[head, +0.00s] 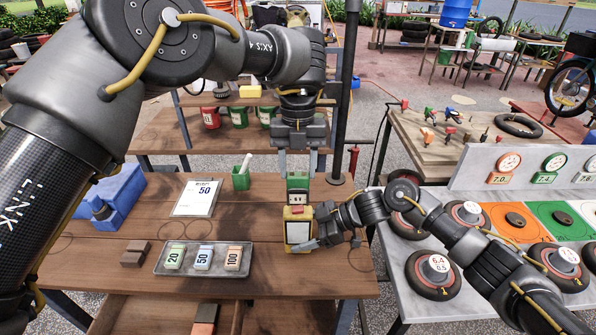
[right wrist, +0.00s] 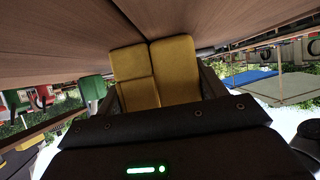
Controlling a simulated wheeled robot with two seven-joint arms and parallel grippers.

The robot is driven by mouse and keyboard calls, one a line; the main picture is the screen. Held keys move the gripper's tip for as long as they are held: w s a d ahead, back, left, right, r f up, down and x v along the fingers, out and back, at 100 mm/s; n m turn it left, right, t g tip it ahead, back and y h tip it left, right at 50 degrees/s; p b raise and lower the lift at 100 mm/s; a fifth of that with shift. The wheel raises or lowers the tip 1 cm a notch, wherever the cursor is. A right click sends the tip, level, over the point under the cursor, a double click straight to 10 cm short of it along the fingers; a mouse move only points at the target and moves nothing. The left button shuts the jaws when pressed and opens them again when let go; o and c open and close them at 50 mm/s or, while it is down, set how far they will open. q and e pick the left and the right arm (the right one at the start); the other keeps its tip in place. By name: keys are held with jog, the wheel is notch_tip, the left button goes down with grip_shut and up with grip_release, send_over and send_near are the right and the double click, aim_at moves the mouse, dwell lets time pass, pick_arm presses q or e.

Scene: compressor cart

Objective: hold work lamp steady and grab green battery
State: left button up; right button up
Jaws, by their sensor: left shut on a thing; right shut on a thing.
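The yellow work lamp (head: 299,232) stands upright on the wooden table near its right edge, its pale panel facing me. My right gripper (head: 316,236) is shut on the lamp from the right side. In the right wrist view the lamp's yellow body (right wrist: 158,75) sits between the fingers. The green battery (head: 298,184) is upright directly above the lamp, with a small red part just below it. My left gripper (head: 298,166) points down from above and is shut on the battery. I cannot tell whether the battery still touches the lamp.
A grey tray (head: 203,272) with several numbered blocks lies to the left on the table (head: 150,220). A dark post (head: 346,110) rises behind.

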jog(key=o, duration=0.8)
jog(key=v, duration=1.2)
